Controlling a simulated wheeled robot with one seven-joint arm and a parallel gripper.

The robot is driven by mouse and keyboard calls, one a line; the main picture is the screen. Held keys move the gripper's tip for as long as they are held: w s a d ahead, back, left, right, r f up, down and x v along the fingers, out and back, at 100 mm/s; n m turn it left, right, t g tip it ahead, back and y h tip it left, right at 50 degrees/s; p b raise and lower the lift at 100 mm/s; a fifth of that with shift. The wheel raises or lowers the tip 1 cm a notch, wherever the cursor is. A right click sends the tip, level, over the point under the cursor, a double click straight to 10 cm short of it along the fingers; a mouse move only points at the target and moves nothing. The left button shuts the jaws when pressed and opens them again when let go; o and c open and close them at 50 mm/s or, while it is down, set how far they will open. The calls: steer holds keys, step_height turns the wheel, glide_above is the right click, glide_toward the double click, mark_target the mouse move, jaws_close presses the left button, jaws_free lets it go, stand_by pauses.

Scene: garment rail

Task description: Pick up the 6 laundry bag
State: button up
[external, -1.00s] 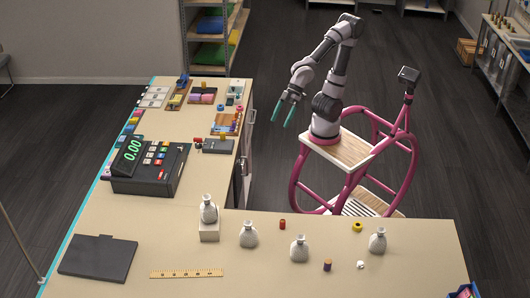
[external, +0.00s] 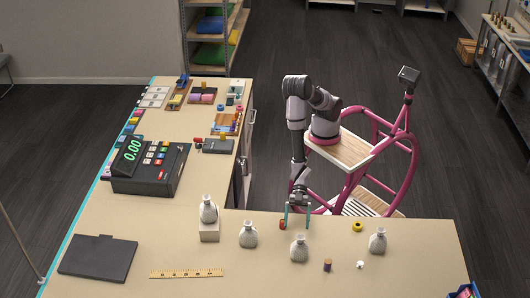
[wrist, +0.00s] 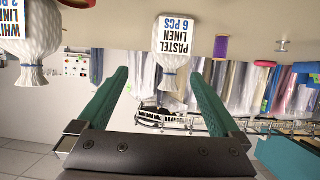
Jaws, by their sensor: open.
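The bag labelled "Pastel linen 6 pcs" (wrist: 175,48) is white with a tied neck. It hangs upside down in the wrist view, ahead of my fingers. In the external view it appears to be the middle front bag (external: 299,249), upright on the counter.
A second bag (external: 248,235), labelled white linen (wrist: 28,38), stands to the left. Other bags stand on a block (external: 208,210) and at right (external: 377,241). A red spool (external: 282,225) is close by the left finger. A purple spool (external: 327,266) is right of the middle bag.

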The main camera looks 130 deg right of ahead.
mark_target(299, 257)
steer(key=shift+s+a+f+y, duration=0.25)
steer(key=shift+a+f+y, duration=0.05)
steer(key=shift+a+f, duration=0.6)
steer(key=x, duration=1)
steer(key=shift+a+f, duration=0.15)
steer(key=shift+a, duration=0.1)
steer(key=c, duration=1.2)
